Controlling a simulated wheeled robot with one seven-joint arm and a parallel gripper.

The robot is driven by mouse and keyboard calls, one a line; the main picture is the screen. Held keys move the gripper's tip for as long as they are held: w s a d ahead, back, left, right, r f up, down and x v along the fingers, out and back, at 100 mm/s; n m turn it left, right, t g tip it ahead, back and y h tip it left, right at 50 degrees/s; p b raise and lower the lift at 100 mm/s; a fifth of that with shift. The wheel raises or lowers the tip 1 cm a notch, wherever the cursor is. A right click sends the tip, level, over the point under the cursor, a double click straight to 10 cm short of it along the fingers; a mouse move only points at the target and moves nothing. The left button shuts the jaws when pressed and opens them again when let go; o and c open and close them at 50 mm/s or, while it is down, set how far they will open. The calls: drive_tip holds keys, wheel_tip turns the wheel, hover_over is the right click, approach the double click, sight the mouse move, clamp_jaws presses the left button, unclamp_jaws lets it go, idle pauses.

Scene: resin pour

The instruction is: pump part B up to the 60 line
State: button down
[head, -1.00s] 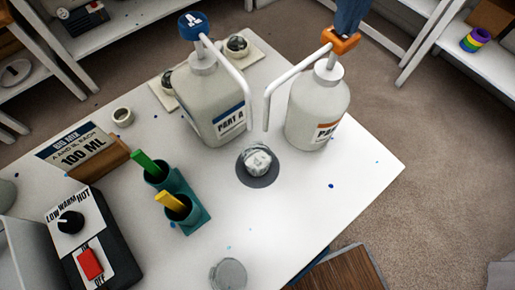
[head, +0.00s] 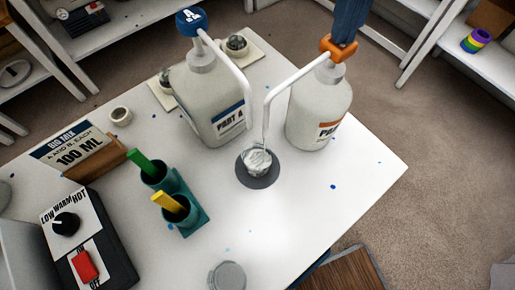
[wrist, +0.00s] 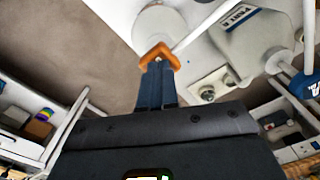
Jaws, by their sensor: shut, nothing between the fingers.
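The PART B bottle (head: 312,108) is pale, with an orange label band and an orange pump head (head: 326,46). My gripper (head: 344,38) is shut, with its blue fingertips on top of the orange head. The wrist view shows the fingers (wrist: 158,82) closed together against the orange head (wrist: 150,54). The white spout reaches left and down, its tip over the mixing cup. The clear cup (head: 257,159) stands on a dark round pad (head: 262,182). Its fill level and lines are too small to read.
The PART A bottle (head: 205,100) with a blue pump head (head: 190,21) stands left of PART B. A sign (head: 80,152) reads 100 ML. A teal holder (head: 190,222) carries green and yellow sticks. A heater box (head: 90,245) stands front left. The table's right side is clear.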

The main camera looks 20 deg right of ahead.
drive_tip(key=shift+f, duration=0.15)
wheel_tip(320, 180, up, 3)
drive_tip(key=p, duration=0.3)
drive_tip(key=shift+p, duration=0.4)
drive_tip(key=shift+f+b, duration=0.5)
drive_tip(key=shift+f, duration=0.2)
idle(0.4)
drive_tip(key=shift+r+p, duration=0.75)
drive_tip(key=shift+p, duration=0.15)
wheel_tip(320, 180, up, 6)
drive_tip(key=p, duration=0.6)
